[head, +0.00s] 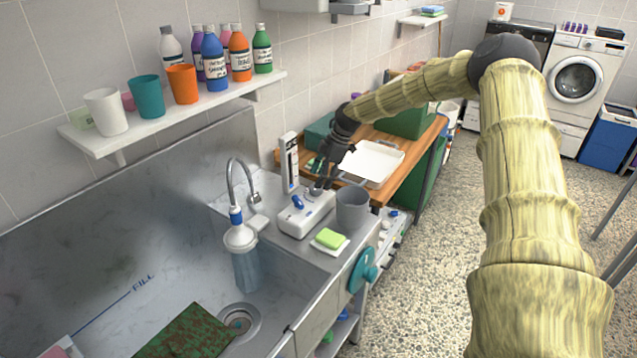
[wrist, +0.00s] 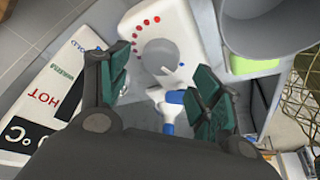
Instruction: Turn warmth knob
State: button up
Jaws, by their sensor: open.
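A white control box (head: 306,213) stands on the ledge at the right end of the steel sink. In the wrist view the box (wrist: 185,25) carries a round grey knob (wrist: 160,56) with a pale pointer and an arc of red dots beside it. A blue-and-white lever (wrist: 171,101) is on the near side of the knob; a blue part (head: 297,201) also shows in the head view. My gripper (wrist: 162,82) is open, its dark green fingers apart on either side of the knob and lever. In the head view my gripper (head: 320,178) is just above the box; contact cannot be told.
A white thermometer board (head: 290,162) stands behind the box, left of my gripper. A grey cup (head: 353,207) is close on the right, with a green sponge (head: 329,238) in front. The tap (head: 238,182) is left. A white tray (head: 371,163) lies on the wooden bench beyond.

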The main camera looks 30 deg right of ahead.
aim_at(316, 190)
jog(key=f, duration=0.1)
jog(key=w+f, duration=0.1)
jog(key=shift+w+a+f+p, duration=0.25)
jog(key=shift+w+f+p, duration=0.05)
jog(key=shift+w+f, duration=0.1)
jog(key=shift+s+f, duration=0.1)
jog(key=shift+f, duration=0.15)
jog(key=shift+s+a, duration=0.1)
jog(key=shift+s, duration=0.2)
jog(key=shift+s+a+r, duration=0.1)
jog(key=shift+s+r, duration=0.2)
jog(key=shift+s, duration=0.45)
jog(key=shift+w+a+f, duration=0.1)
jog(key=shift+w+f, duration=0.65)
jog(key=shift+w, duration=0.1)
jog(key=shift+c, duration=1)
jog(key=shift+s+r, duration=0.35)
jog(key=shift+s, duration=0.05)
jog(key=c, duration=0.7)
jog(key=shift+c, duration=0.6)
